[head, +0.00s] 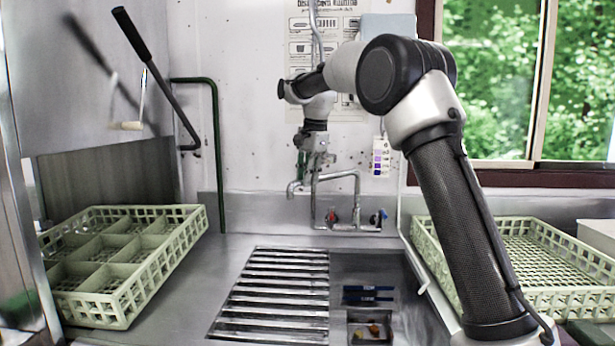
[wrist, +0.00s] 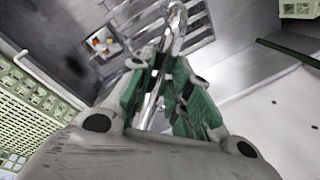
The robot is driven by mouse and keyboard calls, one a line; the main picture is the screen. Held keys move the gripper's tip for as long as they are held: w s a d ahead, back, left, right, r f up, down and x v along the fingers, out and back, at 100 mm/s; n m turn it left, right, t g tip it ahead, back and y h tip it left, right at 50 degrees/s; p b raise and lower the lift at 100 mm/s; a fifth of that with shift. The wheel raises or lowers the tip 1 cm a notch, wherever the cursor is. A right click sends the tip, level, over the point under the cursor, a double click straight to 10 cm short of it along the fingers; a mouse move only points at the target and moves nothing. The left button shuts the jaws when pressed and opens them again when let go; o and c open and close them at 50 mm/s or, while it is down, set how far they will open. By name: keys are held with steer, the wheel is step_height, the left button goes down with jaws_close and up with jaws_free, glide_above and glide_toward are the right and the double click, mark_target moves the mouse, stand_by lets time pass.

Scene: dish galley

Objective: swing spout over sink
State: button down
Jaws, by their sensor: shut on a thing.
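A chrome faucet (head: 357,200) stands at the back wall, with a red and a blue handle. Its spout (head: 294,187) bends to the left, with its tip toward the slatted drainboard side. My gripper (head: 315,165) is at the spout from above. In the wrist view, the green-padded fingers (wrist: 160,92) are shut around the thin metal spout pipe (wrist: 178,22). The pads hide part of the pipe. The sink (head: 395,290) is a recessed basin to the right of the drainboard, in front of the faucet; blue items and some scraps show in it.
A slatted drainboard (head: 275,290) lies left of the sink. A compartment rack (head: 150,275) stands at left and a green-white rack (head: 570,298) at right, partly behind my arm. A black-handled lever (head: 132,34) and a green pipe (head: 216,150) are on the left. A hose hangs above the faucet.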

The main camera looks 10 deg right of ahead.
steer(key=shift+s, duration=0.1)
steer(key=s+d+n+g+y, duration=0.1)
steer(key=s+d+n, duration=0.8)
steer(key=d, duration=0.5)
steer(key=shift+s+d, duration=0.15)
steer(key=shift+s, duration=1.05)
steer(key=shift+r, duration=0.1)
steer(key=c, duration=1.3)
jaws_free()
steer(key=shift+d, duration=0.1)
steer(key=r, duration=0.4)
steer(key=d+r, duration=0.1)
steer(key=r, duration=0.2)
steer(key=d+r, duration=0.1)
steer(key=r, duration=0.3)
steer(key=shift+s+d+r, duration=0.15)
steer(key=shift+s+r, duration=0.2)
